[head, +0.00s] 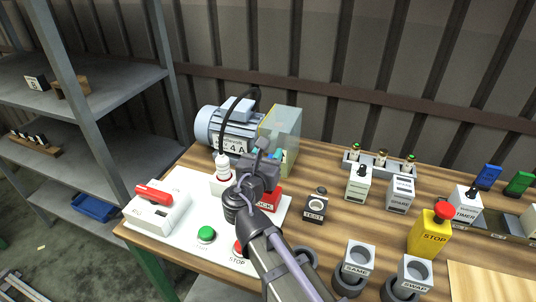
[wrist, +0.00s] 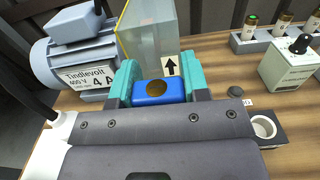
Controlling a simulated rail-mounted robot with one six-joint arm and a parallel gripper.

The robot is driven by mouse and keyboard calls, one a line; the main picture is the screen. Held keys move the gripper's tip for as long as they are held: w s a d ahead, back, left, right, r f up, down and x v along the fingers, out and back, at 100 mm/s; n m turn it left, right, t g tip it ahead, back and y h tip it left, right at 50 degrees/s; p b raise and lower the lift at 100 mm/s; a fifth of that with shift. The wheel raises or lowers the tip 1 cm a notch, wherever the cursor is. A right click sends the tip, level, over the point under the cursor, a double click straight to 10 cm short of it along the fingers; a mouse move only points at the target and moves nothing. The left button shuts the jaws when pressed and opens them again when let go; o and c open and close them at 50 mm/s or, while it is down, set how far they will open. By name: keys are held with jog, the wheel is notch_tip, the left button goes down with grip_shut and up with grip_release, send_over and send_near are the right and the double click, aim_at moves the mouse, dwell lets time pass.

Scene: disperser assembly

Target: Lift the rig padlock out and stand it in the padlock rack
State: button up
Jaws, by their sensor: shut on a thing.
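My gripper (wrist: 160,80) has its teal fingers shut on a blue block with a round brass-coloured disc, which looks like the rig padlock (wrist: 145,98). No shackle is visible. In the head view my gripper (head: 266,152) is beside the clear box at the right end of the motor, and the padlock is mostly hidden there. A red block with lettering ending in "OCK" (head: 270,197) is partly hidden below my gripper. I cannot tell for sure which holder is the padlock rack. Blue (head: 488,177) and green (head: 519,183) pieces stand at the far right.
The grey motor (head: 222,126) and clear box (head: 282,128) stand close behind my gripper. The white panel (head: 185,235) has a red-handled switch (head: 155,193) and buttons. A yellow stop box (head: 430,235), labelled blocks and round holders (head: 353,262) crowd the right side.

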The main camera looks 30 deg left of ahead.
jog(key=shift+f, duration=0.1)
dwell(0.3)
jog(key=shift+f+b, duration=0.35)
jog(key=shift+b, duration=0.1)
jog(key=shift+f+b, duration=1.75)
jog(key=o, duration=1.1)
jog(key=v, duration=1)
jog(key=shift+s+d, duration=0.15)
jog(key=shift+s, duration=0.2)
jog(key=shift+r, duration=0.15)
